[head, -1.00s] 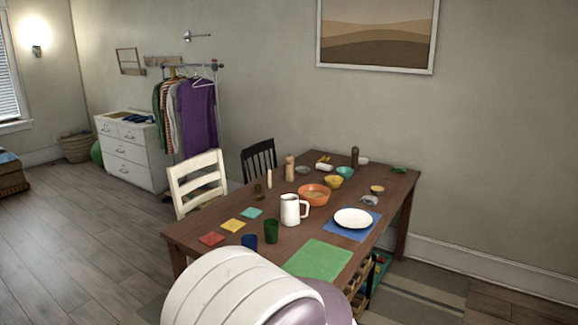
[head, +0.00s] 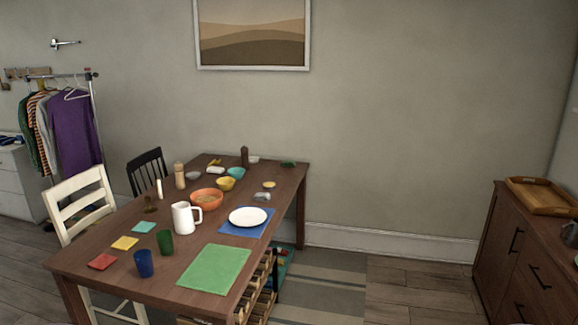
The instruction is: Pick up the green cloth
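A small crumpled green piece (head: 288,163), which looks like a cloth, lies at the far right corner of the wooden table (head: 120,262) in the head view. A flat green rectangle (head: 214,268), like a placemat, lies at the near right edge of the same table. A small flat teal square (head: 144,227) lies near the left edge. Neither of my grippers is in view, and nothing is seen touching these pieces.
A white pitcher (head: 182,218), blue cup (head: 143,264), green cup (head: 165,243), orange bowl (head: 206,199) and white plate (head: 248,217) stand on the table. A white chair (head: 80,206) is at its left. Floor is open between table and wooden cabinet (head: 508,250).

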